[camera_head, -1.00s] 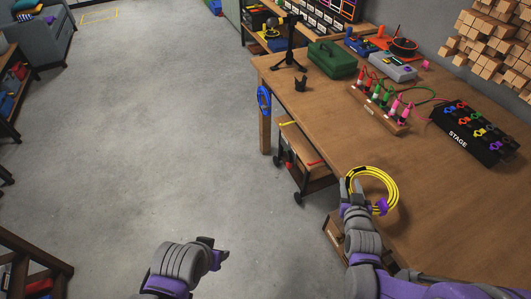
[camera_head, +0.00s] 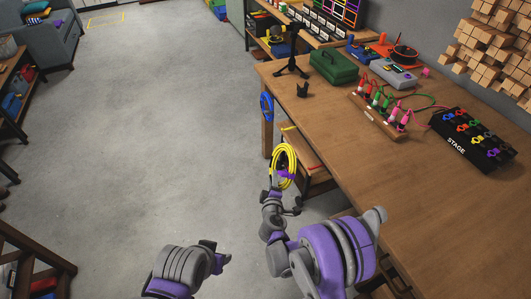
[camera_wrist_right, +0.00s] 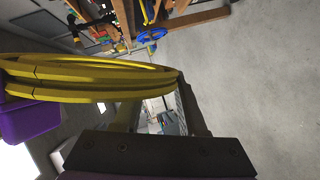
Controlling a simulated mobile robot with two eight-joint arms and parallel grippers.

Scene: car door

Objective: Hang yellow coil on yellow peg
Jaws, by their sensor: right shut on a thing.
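The yellow coil (camera_head: 277,154) hangs in my right gripper (camera_head: 283,180), in front of the table's left side. My right gripper is shut on it. The coil also fills the left of the right wrist view (camera_wrist_right: 90,75), crossing in front of the dark gripper. A yellow peg (camera_head: 289,128) sticks out from the table's left edge, just above and behind the coil; the two look apart. My left gripper (camera_head: 218,252) is low in the head view, empty over the floor; its opening is unclear.
A blue coil (camera_head: 266,106) hangs at the table's corner leg; it also shows in the right wrist view (camera_wrist_right: 152,35). A red peg (camera_head: 317,167) sits on the table's side nearer me. The wooden table (camera_head: 385,165) is at the right. Grey floor (camera_head: 150,150) is clear to the left.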

